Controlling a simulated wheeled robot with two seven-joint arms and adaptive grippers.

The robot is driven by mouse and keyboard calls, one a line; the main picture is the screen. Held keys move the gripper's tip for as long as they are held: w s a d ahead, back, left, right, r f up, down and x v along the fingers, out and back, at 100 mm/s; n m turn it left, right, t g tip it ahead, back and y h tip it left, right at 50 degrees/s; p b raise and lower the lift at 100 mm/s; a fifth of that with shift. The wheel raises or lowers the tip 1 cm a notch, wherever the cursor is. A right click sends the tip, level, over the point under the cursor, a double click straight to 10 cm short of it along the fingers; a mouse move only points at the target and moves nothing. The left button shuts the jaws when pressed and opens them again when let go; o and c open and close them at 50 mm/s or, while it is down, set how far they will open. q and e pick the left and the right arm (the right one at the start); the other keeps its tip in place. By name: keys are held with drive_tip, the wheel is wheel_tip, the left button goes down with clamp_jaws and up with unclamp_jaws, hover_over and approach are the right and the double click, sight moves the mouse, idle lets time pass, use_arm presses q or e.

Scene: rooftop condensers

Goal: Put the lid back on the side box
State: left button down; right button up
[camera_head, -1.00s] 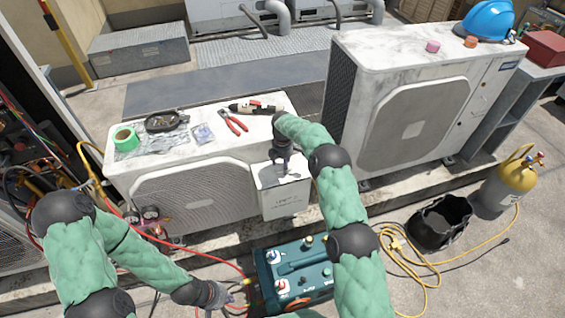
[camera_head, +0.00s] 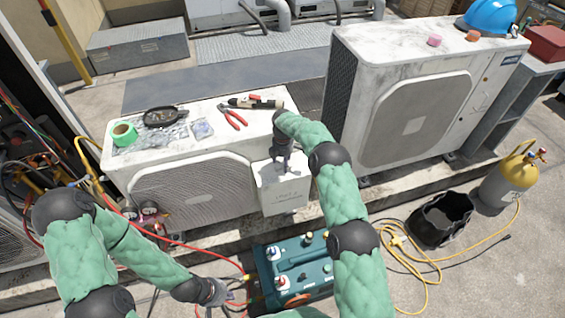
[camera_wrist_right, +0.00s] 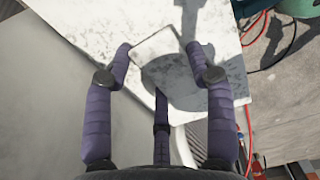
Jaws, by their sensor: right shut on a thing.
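The side box (camera_head: 287,198) is a pale box on the right end of the left condenser's front. My right gripper (camera_head: 284,167) is just above its top. In the right wrist view my right gripper (camera_wrist_right: 161,46) has its purple fingers on either side of a pale, speckled flat piece (camera_wrist_right: 156,50), which looks like the lid. I cannot tell whether the lid touches the box rim, as the gripper covers part of it. My left gripper (camera_head: 228,297) is low at the front, by the red hose; its fingers are too small to read.
The left condenser (camera_head: 190,195) carries green tape (camera_head: 124,134), red pliers (camera_head: 233,117) and other tools on top. A teal pump (camera_head: 297,272) stands on the ground below the box. A black bucket (camera_head: 441,218), yellow cylinder (camera_head: 510,178) and hoses lie to the right.

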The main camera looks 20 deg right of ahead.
drive_tip(key=shift+d+f+b, duration=0.1)
drive_tip(key=shift+f+b, duration=0.3)
drive_tip(key=shift+b, duration=0.1)
idle(1.2)
drive_tip(key=o, duration=1.5)
drive_tip(key=shift+c, duration=0.2)
wheel_tip(320, 180, up, 12)
drive_tip(key=shift+f, duration=0.1)
